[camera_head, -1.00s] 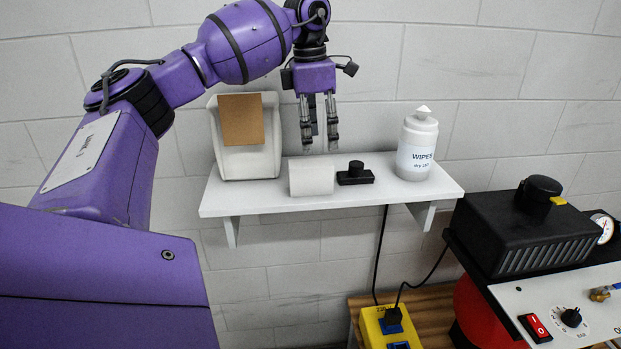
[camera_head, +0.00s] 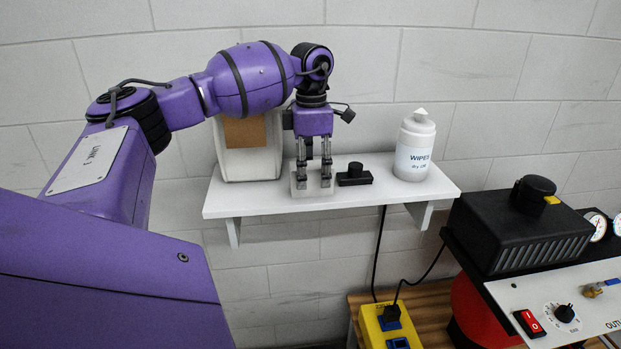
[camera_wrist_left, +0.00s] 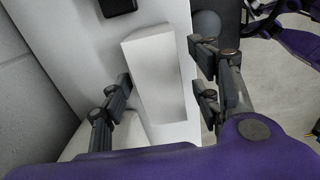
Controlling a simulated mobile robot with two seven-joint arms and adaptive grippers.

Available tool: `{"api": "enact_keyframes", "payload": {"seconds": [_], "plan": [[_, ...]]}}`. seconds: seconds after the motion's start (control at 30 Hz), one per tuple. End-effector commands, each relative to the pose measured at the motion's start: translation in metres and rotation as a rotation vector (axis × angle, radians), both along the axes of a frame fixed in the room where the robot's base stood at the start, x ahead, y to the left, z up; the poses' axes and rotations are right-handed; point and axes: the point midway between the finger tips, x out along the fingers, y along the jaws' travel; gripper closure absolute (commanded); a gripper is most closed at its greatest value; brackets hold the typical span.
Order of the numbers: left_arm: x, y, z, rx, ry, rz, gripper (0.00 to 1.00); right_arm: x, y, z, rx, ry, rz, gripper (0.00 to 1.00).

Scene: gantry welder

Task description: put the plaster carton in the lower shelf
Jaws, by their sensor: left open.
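A small plain white box, which I take for the plaster carton (camera_head: 313,180), stands on the white wall shelf (camera_head: 250,206). My left gripper (camera_head: 313,185) points down over the carton, open, with its fingers in front of or around it. In the left wrist view the carton (camera_wrist_left: 160,75) lies between the two spread finger pairs of my left gripper (camera_wrist_left: 165,100), with gaps on both sides. The fingers partly hide the carton in the head view. No second shelf shows, so I cannot tell whether this one is the lower. My right gripper is not in view.
A white bin with a brown panel (camera_head: 245,131) stands left of the carton. A black knobbed object (camera_head: 354,175) sits close on its right. A white wipes bottle (camera_head: 412,150) is at the shelf's right end. A black machine (camera_head: 520,230) stands lower right.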

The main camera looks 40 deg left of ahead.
Motion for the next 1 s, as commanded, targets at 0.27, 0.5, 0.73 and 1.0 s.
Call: {"api": "enact_keyframes", "payload": {"seconds": [0.27,0.5,0.73,1.0], "plan": [[0.000,0.000,0.000,0.000,0.000,0.000,0.74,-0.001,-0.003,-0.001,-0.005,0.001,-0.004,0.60],[0.000,0.000,0.001,0.000,-0.001,0.000,0.96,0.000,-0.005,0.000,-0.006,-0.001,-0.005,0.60],[0.001,0.000,0.005,0.000,-0.001,0.000,0.96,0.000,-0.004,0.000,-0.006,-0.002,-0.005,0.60],[-0.004,-0.004,0.039,0.002,-0.003,-0.003,0.96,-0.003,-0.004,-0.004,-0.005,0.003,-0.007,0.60]]}}
